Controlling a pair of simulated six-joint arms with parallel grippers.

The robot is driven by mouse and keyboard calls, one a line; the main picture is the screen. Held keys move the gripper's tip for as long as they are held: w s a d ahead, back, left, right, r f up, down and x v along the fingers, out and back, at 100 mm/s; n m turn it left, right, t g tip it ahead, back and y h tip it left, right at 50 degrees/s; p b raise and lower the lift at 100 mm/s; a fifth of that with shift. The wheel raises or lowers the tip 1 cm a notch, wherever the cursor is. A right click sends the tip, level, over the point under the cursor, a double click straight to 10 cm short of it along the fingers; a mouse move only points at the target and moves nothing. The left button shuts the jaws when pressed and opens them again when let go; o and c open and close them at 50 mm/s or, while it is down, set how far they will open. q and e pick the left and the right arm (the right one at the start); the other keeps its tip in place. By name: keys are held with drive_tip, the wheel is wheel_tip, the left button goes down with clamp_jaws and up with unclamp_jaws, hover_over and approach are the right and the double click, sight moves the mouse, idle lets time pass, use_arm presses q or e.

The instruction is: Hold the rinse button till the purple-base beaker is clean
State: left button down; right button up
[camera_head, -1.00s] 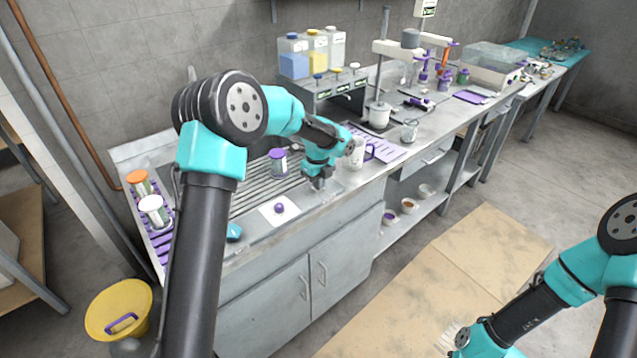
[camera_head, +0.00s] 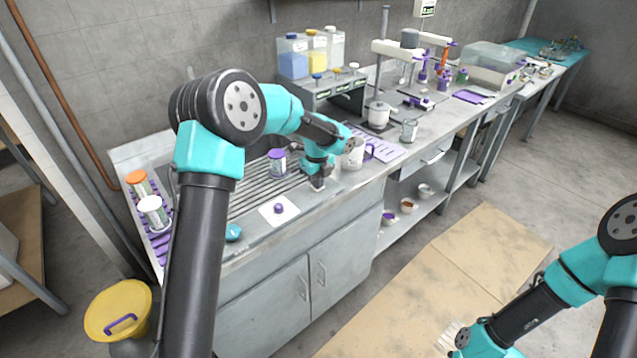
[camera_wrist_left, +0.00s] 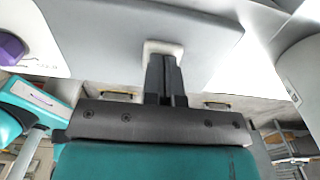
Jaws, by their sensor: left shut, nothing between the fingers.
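In the head view a jar-like beaker (camera_head: 278,163) with a purple end up stands on the ribbed drain area, left of my left gripper (camera_head: 318,184). A purple knob (camera_head: 278,208) sits on a white plate at the counter front, left of that gripper. My left gripper is shut and empty, pointing down at the counter. In the left wrist view its closed fingers (camera_wrist_left: 165,78) meet or overlap a small whitish square (camera_wrist_left: 163,48); I cannot tell whether they press it. The purple knob (camera_wrist_left: 10,48) stands apart from them. My right gripper (camera_head: 462,343) is low right; its fingers are unclear.
Pale bristles (camera_head: 449,337) show beside my right gripper. A whitish mug (camera_head: 354,155) with a purple handle stands just right of my left wrist. Two jars (camera_head: 150,208) stand on a purple rack at left.

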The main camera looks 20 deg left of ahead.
use_arm(q)
wheel_tip(320, 180, up, 13)
drive_tip(key=shift+r, duration=0.2)
idle(0.6)
